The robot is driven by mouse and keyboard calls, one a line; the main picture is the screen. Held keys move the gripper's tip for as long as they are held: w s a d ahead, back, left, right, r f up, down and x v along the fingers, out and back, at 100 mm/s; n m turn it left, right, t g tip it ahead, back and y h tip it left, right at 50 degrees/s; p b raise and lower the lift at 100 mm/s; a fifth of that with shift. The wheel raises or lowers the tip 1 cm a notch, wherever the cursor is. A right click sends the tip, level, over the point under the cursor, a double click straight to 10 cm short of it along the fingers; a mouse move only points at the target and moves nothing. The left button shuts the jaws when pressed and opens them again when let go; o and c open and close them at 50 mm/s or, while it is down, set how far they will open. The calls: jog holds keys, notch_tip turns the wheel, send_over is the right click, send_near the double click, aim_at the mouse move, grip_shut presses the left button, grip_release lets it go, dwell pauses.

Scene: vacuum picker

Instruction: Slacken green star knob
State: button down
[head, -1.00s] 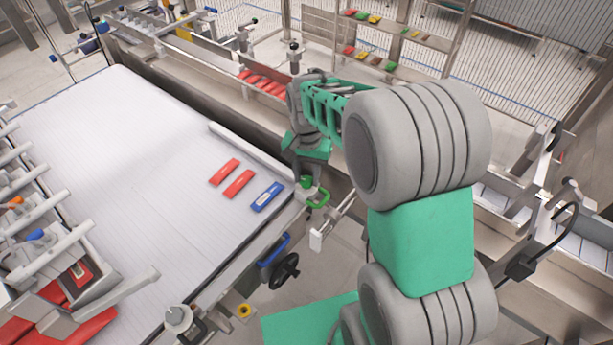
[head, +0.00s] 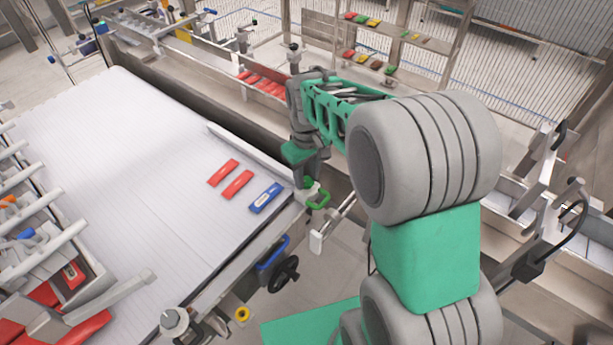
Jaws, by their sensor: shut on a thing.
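The green star knob (head: 309,183) is at the near right corner of the white-topped table, by the end of a grey rail. Only a small bright green part of it shows under my gripper (head: 308,179). My gripper points down and is shut on the knob. The fingertips are small and partly hidden, so the exact grip is hard to see.
Two red pieces (head: 237,184) and a blue piece (head: 266,198) lie on the table (head: 130,190) left of my gripper. A black handwheel (head: 284,274) and a blue handle (head: 273,254) are below the table edge. Grey rods and red pieces crowd the lower left.

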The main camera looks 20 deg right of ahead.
aim_at(307, 180)
jog(key=n, duration=0.4)
jog(key=shift+b, duration=0.3)
jog(key=shift+n, duration=2.2)
jog(key=c, duration=1)
grip_release()
jog(key=shift+r, duration=0.1)
notch_tip(307, 180, up, 8)
jog(key=shift+f+b, duration=0.15)
jog(key=shift+b, duration=0.65)
